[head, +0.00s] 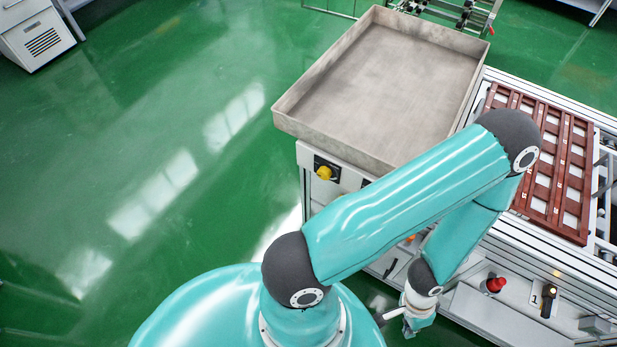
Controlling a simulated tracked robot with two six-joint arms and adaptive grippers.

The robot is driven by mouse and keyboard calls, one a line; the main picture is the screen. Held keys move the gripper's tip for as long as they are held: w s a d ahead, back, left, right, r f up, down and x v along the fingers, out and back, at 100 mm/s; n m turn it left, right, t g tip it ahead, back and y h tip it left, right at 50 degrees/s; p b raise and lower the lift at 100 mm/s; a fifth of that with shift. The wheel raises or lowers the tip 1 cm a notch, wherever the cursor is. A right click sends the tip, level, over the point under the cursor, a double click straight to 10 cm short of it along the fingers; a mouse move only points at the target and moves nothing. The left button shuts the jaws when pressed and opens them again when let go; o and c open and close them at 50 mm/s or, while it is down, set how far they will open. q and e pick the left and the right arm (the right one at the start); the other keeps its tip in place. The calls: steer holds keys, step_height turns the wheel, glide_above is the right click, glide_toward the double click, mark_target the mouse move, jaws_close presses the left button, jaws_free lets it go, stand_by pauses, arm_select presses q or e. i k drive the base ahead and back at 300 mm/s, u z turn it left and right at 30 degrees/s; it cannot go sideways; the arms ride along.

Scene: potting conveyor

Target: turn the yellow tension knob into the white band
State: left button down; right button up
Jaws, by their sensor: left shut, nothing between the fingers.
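A round yellow knob (324,173) sits on a dark square plate on the front face of the conveyor, below the grey tray's near-left corner. A white band around it cannot be made out at this size, nor can the knob's angle. My left gripper (382,319) is low at the bottom centre, below and to the right of the yellow knob and well apart from it. It is small and partly seen, with its fingers shut and empty. My left arm's teal links cross the front of the conveyor and hide part of it. My right gripper is not in view.
A large empty grey tray (290,121) stands on the conveyor's left end. A brown slotted rack (548,205) lies on the right. A red button (493,284) and a black-and-yellow control (548,293) sit on the lower front. Green floor (130,150) is open at left.

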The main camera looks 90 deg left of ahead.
mark_target(324, 172)
steer(key=k, duration=0.8)
steer(key=z, duration=0.6)
steer(key=i, duration=0.2)
steer(key=u, duration=4.85)
steer(key=i, duration=0.1)
steer(key=z, duration=2.65)
steer(key=k, duration=0.25)
steer(key=u, duration=0.65)
